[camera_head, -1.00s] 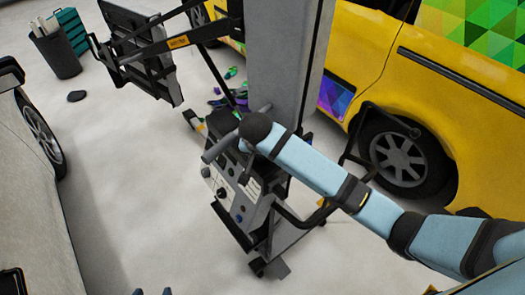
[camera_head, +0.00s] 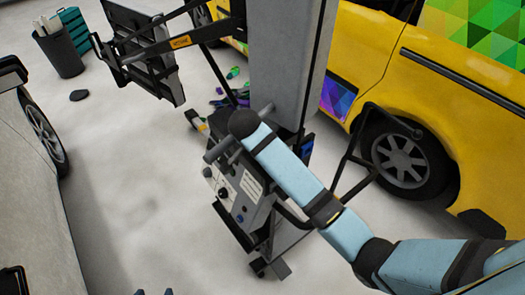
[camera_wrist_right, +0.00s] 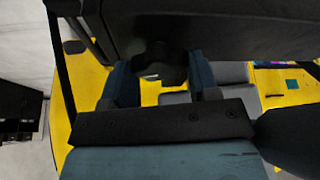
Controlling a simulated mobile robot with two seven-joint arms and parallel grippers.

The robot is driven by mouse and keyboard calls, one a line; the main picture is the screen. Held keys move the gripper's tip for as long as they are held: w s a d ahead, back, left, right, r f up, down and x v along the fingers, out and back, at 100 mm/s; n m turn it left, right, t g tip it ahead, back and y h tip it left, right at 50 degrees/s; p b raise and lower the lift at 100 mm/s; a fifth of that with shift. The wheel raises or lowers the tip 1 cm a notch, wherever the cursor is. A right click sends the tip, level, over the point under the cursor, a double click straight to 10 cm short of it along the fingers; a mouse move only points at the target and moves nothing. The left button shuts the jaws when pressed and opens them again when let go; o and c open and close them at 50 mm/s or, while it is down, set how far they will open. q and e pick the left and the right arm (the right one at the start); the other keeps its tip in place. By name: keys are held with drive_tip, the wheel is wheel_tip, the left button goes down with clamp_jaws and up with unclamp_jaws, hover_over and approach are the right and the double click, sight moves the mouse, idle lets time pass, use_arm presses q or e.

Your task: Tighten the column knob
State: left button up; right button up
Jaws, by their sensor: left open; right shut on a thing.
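The grey column (camera_head: 288,70) rises from a wheeled machine with a control panel (camera_head: 228,190). My right arm reaches from the right to the column's base, and its hand is hidden in the head view. In the right wrist view, my right gripper (camera_wrist_right: 162,82) has its two blue fingers on either side of a dark knob (camera_wrist_right: 160,62) beneath a large dark surface, and is shut on it. The knob's outline is hard to make out in shadow. My left gripper (camera_head: 153,292) shows only its fingertips at the bottom edge, apart and empty, well away from the column.
A yellow van (camera_head: 385,65) stands close on the right. A pale vehicle (camera_head: 30,180) is at the left. A dark bin (camera_head: 60,50) stands at the back left. The floor between is mostly clear.

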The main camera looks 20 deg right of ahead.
drive_tip(key=shift+r, duration=0.1)
drive_tip(key=o, duration=0.9)
